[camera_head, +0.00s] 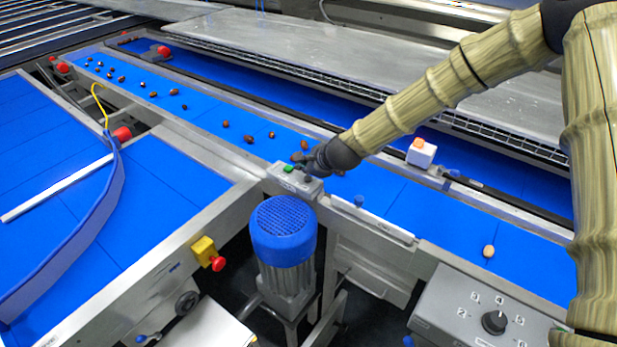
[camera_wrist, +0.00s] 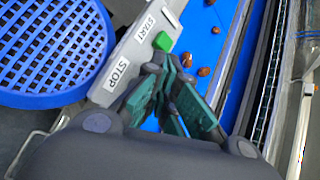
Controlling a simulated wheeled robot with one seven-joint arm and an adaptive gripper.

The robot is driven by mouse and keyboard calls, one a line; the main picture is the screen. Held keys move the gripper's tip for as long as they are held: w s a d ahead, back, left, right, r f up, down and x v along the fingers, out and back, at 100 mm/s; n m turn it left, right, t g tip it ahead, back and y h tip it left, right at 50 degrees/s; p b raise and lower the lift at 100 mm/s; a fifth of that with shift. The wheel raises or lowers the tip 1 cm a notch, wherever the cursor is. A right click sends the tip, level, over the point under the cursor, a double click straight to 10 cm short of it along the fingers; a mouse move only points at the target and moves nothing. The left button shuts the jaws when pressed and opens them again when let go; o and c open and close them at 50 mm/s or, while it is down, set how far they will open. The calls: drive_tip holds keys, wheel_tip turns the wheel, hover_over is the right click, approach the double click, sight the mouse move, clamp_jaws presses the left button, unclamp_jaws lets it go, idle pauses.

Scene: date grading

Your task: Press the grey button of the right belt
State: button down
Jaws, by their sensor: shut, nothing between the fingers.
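The grey control box (camera_head: 290,184) of the right belt stands at the belt's near edge, beside the blue motor. It carries a green button (camera_head: 288,168), which also shows in the wrist view (camera_wrist: 163,41) next to the START label. The STOP label (camera_wrist: 118,73) is in the wrist view; the spot next to it is covered by my fingers, so the grey button is hardly visible and I cannot tell whether it is touched. My gripper (camera_head: 304,165) is shut and empty, over the box's STOP end. It also fills the middle of the wrist view (camera_wrist: 164,72).
The right blue belt (camera_head: 375,190) carries several brown dates. The blue-capped motor (camera_head: 283,230) stands in front of the box. A yellow box with a red stop button (camera_head: 217,263) is on the left frame. A dial panel (camera_head: 494,322) is at lower right.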

sight(305, 178)
drive_tip(key=shift+r+p, duration=1.5)
drive_tip(key=shift+r, duration=1)
